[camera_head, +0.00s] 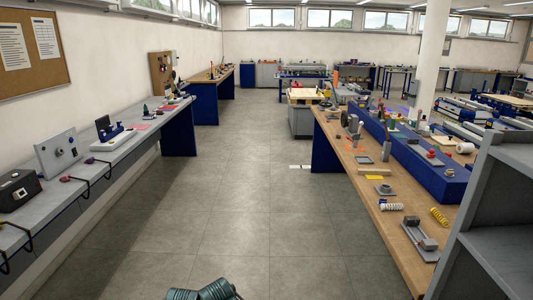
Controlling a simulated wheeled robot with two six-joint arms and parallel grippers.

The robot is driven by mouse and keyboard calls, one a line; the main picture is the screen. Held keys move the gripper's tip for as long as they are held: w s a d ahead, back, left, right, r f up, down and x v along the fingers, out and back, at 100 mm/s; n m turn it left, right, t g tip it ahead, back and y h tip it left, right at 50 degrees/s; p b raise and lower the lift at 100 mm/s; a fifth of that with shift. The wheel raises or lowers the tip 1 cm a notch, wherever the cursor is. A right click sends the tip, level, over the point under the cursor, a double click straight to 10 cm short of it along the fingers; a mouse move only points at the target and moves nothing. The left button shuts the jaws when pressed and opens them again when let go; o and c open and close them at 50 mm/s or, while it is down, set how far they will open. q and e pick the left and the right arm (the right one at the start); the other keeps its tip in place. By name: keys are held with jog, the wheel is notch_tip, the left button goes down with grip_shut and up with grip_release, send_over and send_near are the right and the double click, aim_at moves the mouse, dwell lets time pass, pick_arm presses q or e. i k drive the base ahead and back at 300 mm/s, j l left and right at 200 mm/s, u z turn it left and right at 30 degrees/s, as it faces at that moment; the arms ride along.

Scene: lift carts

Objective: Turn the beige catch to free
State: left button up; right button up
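I cannot make out a beige catch in this view. Neither my left nor my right gripper shows. No lift cart can be told for sure. A grey cabinet or cart with a pale wooden top (303,95) stands far off in the middle, too small to show any catch.
A grey workbench (100,155) runs along the left wall. A wooden-topped bench (348,181) with tools and parts runs down the right. A grey shelf unit (490,215) is close at the right. Clear tiled floor (225,205) lies between. Dark green ribbed shapes show at the bottom edge.

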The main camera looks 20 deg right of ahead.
aim_at(450, 172)
jog(key=i+z, duration=0.25)
jog(key=z, duration=0.15)
jog(key=i+z, duration=0.2)
jog(key=z, duration=0.25)
jog(key=i+j+z, duration=0.1)
jog(key=i+z, duration=0.15)
jog(key=z, duration=0.15)
jog(key=i+j+z, duration=0.2)
jog(key=z, duration=0.2)
jog(key=i+j+z, duration=0.15)
jog(key=z, duration=0.3)
jog(key=i+j+z, duration=0.25)
jog(key=j, duration=0.25)
jog(key=i+j+z, duration=0.1)
jog(key=j+z, duration=0.2)
jog(key=j, duration=0.15)
jog(key=i+j+z, duration=0.1)
jog(key=j+z, duration=0.15)
jog(key=j, duration=0.3)
jog(key=j+z, duration=0.3)
jog(key=j, duration=0.25)
jog(key=i, duration=0.05)
